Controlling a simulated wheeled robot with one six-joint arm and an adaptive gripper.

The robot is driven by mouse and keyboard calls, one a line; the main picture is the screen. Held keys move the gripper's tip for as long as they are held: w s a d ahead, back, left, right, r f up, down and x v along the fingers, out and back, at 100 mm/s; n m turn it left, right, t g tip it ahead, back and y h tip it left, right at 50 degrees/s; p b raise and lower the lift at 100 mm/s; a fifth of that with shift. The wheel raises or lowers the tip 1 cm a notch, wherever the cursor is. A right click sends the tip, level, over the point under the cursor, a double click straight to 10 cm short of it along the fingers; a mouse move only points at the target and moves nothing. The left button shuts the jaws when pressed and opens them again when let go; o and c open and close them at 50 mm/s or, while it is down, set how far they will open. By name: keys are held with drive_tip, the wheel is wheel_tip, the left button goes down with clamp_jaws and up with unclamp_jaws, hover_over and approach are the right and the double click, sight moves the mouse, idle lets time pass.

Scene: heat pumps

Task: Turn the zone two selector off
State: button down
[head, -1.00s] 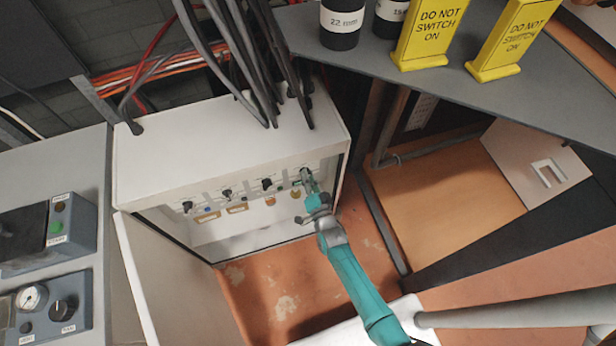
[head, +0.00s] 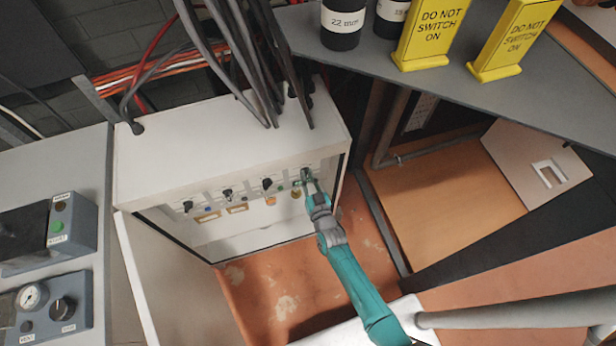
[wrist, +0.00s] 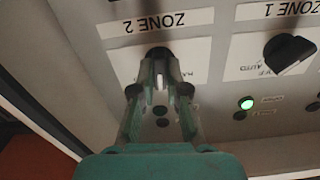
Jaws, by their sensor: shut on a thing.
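The zone two selector (wrist: 158,54) is a dark knob under the upside-down "ZONE 2" label in the wrist view. In the head view it is the rightmost knob (head: 306,173) in the white cabinet (head: 235,140). My gripper (wrist: 160,80) is shut on this knob, with one finger on each side. The fingers hide much of the knob and its position marks, so I cannot tell its setting clearly. A pale pointer line shows between the fingers.
The zone one selector (wrist: 290,52) is to the right in the wrist view, by a lit green lamp (wrist: 247,103). The cabinet door (head: 165,290) hangs open at left. Black cables (head: 245,60) enter the cabinet top. A grey shelf (head: 400,85) with yellow signs stands at right.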

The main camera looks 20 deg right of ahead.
drive_tip(key=shift+n, duration=0.6)
drive_tip(key=c, duration=1.2)
unclamp_jaws()
drive_tip(key=s, duration=1.2)
drive_tip(key=shift+a, duration=0.25)
